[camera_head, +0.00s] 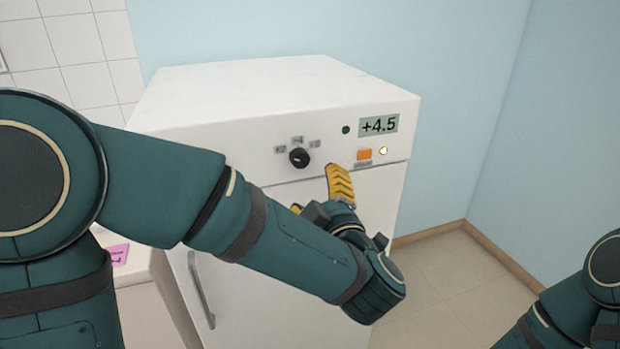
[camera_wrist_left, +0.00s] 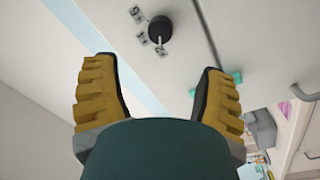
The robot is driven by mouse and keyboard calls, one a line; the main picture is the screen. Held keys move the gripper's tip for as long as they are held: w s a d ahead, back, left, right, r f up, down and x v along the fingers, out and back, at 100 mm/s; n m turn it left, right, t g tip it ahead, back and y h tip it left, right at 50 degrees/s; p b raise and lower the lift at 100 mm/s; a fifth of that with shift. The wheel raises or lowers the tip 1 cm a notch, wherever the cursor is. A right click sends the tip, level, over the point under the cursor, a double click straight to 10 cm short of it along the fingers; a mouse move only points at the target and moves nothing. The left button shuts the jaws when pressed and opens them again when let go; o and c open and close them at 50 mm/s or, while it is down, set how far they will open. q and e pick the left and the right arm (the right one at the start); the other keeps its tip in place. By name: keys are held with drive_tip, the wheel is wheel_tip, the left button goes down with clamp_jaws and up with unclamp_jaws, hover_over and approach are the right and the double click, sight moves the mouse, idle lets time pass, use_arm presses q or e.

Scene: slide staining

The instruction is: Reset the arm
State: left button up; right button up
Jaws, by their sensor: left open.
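My left arm reaches across the head view from the left. Its left gripper (camera_head: 319,198) is in front of the white fridge (camera_head: 250,95), below the control strip. One yellow finger shows well there; the other is mostly hidden behind the wrist. In the left wrist view both yellow fingers of the gripper (camera_wrist_left: 155,88) stand wide apart with nothing between them. The black dial (camera_head: 299,157) on the fridge front is left of and above the gripper. It also shows in the wrist view (camera_wrist_left: 160,28), beyond the fingertips. Part of my right arm shows at the lower right; its gripper is out of view.
The fridge front has an orange switch (camera_head: 364,154), a lit lamp (camera_head: 383,151) and a display (camera_head: 379,125) reading +4.5. A grey door handle (camera_head: 201,290) is at lower left. A pink label (camera_head: 118,254) lies on the counter at left. Bare floor (camera_head: 455,275) shows at right.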

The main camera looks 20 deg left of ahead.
use_arm(q)
drive_tip(key=shift+s+d, duration=0.25)
drive_tip(key=shift+s, duration=0.15)
